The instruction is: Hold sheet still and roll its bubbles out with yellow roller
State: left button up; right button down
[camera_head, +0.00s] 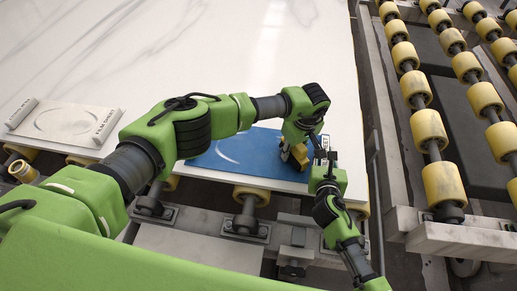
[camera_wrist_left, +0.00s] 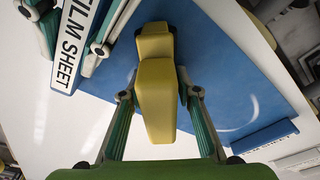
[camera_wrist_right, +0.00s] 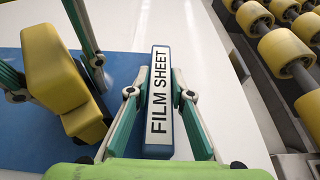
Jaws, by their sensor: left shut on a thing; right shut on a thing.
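A blue film sheet (camera_head: 235,158) lies on the white slab (camera_head: 210,60) near its front edge. A pale curved mark shows on it, also in the left wrist view (camera_wrist_left: 245,118). My left gripper (camera_head: 301,143) is shut on the yellow roller (camera_head: 296,155), over the sheet's right part; the roller fills the middle of the left wrist view (camera_wrist_left: 157,98). My right gripper (camera_wrist_right: 160,95) is shut on the white bar lettered FILM SHEET (camera_wrist_right: 160,118) at the sheet's right end. Whether the roller touches the sheet is hard to tell.
Another pale sheet (camera_head: 62,122) with a raised oval and lettered bar lies at the slab's left. Conveyors with yellow rollers (camera_head: 428,128) run along the right, past a gap and metal frame. The slab behind the blue sheet is clear.

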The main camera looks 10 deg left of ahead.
aim_at(284, 142)
pick_arm(q)
jog(key=shift+w, duration=0.85)
jog(key=shift+w+a, duration=0.15)
jog(key=shift+a, duration=1.35)
jog(key=shift+a, duration=0.15)
